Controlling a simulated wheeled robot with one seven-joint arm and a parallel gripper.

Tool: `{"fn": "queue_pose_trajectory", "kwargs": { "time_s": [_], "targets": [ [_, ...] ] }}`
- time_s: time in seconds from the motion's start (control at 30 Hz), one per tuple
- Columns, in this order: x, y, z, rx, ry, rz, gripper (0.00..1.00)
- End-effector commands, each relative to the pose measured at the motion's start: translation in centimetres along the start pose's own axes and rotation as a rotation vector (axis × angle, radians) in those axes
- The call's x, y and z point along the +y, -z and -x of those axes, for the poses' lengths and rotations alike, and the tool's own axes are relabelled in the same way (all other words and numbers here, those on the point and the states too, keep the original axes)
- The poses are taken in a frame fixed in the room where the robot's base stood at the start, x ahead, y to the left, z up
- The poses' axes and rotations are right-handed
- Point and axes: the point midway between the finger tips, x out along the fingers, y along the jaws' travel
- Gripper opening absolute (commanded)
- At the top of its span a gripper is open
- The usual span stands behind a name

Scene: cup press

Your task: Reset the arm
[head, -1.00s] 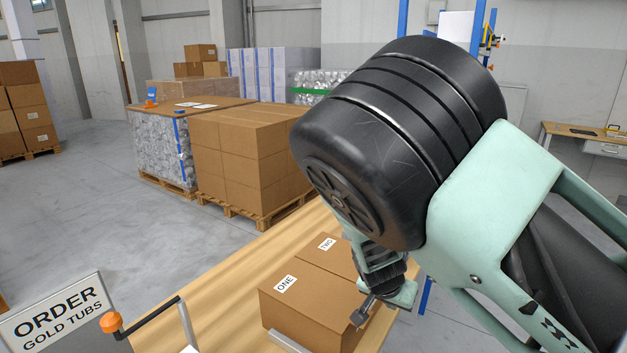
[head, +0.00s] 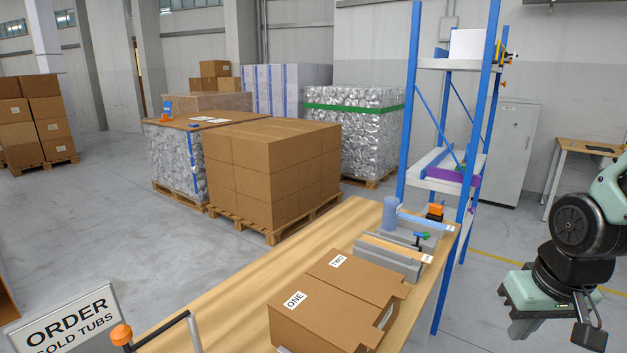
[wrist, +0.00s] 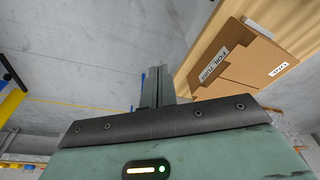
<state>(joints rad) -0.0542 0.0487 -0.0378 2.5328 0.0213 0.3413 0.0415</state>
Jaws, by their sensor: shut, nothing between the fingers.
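My arm is folded at the right side of the head view. My gripper (head: 521,331) hangs there pointing down, over the floor to the right of the wooden bench (head: 225,285) and apart from it. In the wrist view my gripper (wrist: 156,84) shows its fingers together with nothing between them. Two brown cartons labelled ONE (head: 318,310) and TWO (head: 355,272) stand on the bench. Cartons (wrist: 240,65) on the bench also show at the upper right of the wrist view, clear of the fingers.
A press-like fixture (head: 388,255) and a blue cylinder (head: 390,214) stand at the bench's far end. A blue-post rack (head: 411,110) rises behind it. An order sign (head: 65,325) is at lower left. Pallets of cartons (head: 270,170) stand beyond. Floor around my gripper is clear.

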Motion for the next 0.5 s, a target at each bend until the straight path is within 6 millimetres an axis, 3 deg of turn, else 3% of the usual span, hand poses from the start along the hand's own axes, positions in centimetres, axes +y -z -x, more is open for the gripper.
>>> {"fn": "queue_pose_trajectory", "kwargs": {
  "time_s": [0.17,0.5],
  "targets": [
    [0.4,-1.0,1.1,0.012,-0.007,0.060,0.00],
    [-7.1,-4.0,1.7,-0.056,0.055,0.272,0.00]
  ]
}}
